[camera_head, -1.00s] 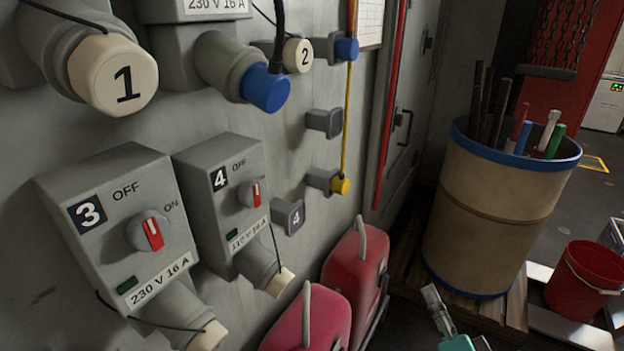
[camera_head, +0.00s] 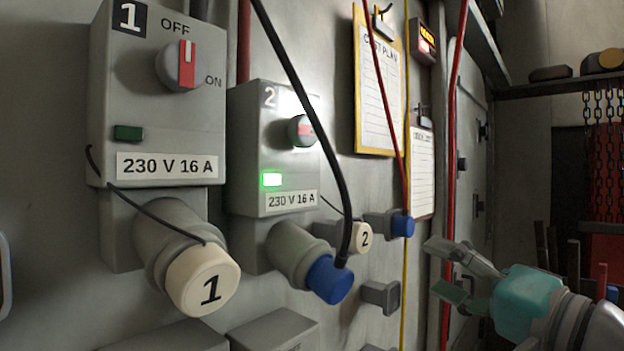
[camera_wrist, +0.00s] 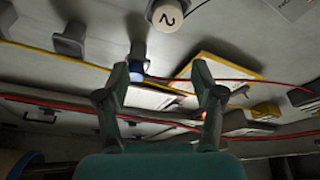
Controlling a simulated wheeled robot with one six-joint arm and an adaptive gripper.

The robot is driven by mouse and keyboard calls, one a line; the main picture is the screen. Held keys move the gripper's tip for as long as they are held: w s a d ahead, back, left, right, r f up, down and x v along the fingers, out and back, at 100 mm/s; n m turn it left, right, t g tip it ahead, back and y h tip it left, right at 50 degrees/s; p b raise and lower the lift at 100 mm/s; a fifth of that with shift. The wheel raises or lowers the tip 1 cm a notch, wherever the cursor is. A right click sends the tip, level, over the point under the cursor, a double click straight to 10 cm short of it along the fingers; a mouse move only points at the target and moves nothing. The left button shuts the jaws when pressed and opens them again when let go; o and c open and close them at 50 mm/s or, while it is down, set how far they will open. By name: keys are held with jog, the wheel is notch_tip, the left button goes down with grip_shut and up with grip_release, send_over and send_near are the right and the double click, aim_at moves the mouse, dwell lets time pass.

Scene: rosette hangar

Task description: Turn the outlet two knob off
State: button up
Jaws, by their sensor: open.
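The outlet two box (camera_head: 262,150) is a grey box on the wall, marked 2 and 230 V 16 A. Its knob (camera_head: 301,131) is grey with a red and white pointer that looks turned sideways, towards ON. A green lamp (camera_head: 271,180) on the box is lit. A blue plug (camera_head: 331,279) with a black cable sits in its socket, and the cable passes just right of the knob. My gripper (camera_head: 440,268) is open and empty, to the right of and lower than the knob, apart from it. In the wrist view my open fingers (camera_wrist: 165,82) face the wall.
Outlet one box (camera_head: 150,90), with its knob pointing up and lamp dark, is at left. The cap marked 2 (camera_head: 364,236) hangs beside the blue plug; it shows in the wrist view too (camera_wrist: 168,15). Clipboards (camera_head: 378,90), a yellow cable and red pipes line the wall at right.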

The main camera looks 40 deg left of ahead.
jog(key=s+a+r+n+g, duration=0.25)
jog(key=s+r, duration=0.35)
jog(key=r, duration=0.4)
jog(key=n+g, duration=0.3)
send_near(310, 131)
jog(key=shift+m, duration=0.35)
jog(key=a, duration=0.9)
jog(key=shift+w+a+r, duration=0.1)
jog(key=shift+w+a, duration=0.25)
jog(key=c, duration=1.1)
